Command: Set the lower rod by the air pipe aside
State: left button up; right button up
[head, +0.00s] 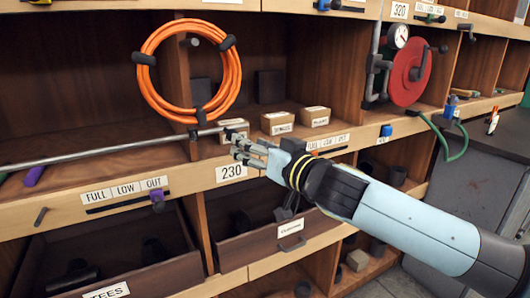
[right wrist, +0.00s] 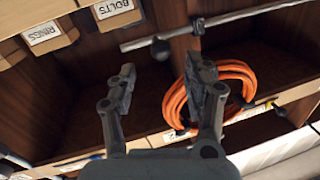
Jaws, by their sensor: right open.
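A long grey metal rod (head: 105,151) runs across the front of the shelf bay from the left edge to near my right gripper (head: 243,146). It passes below the orange coil (head: 232,82). In the right wrist view a grey rod (right wrist: 255,17) crosses the top, beyond the fingertips. My right gripper (right wrist: 164,75) is open there, with nothing between its fingers. In the head view its fingers are just below and right of the rod's end; I cannot tell whether they touch it. My left gripper is not in view.
Small cardboard boxes (head: 277,123) stand behind my gripper; wrist-view labels read RINGS and BOLTS. A drawer (head: 262,243) is pulled out below. A red disc (head: 408,73) with a gauge (head: 398,36) and green hose (head: 457,145) are right.

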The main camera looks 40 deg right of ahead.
jog(key=shift+s+a, duration=0.1)
jog(key=shift+s, duration=2.25)
jog(key=s+d+f+m+g+h+b, duration=0.1)
jog(key=s+f+g+b, duration=0.15)
jog(key=f, duration=1.05)
jog(key=s+d+f+m+g+h+b, duration=0.1)
jog(key=s+d+f+g+b, duration=0.15)
jog(key=f, duration=1.05)
jog(key=s+d+f+m+g+b, duration=0.1)
jog(key=s+f+g+b, duration=0.2)
jog(key=f, duration=1)
jog(key=s+a+f+n+g+b, duration=0.1)
jog(key=s+a+f+g, duration=0.2)
jog(key=s+f, duration=0.65)
jog(key=s+a+f+g, duration=0.2)
jog(key=s+f+g, duration=0.1)
jog(key=s+f, duration=0.7)
jog(key=s+a+f+n+g+y, duration=0.1)
jog(key=s+a+f+n, duration=0.1)
jog(key=s, duration=0.5)
jog(key=s+a+f+n+g, duration=0.2)
jog(key=s+f, duration=0.3)
jog(key=s, duration=0.3)
jog(key=shift+n+y, duration=0.4)
jog(key=shift+n, duration=0.1)
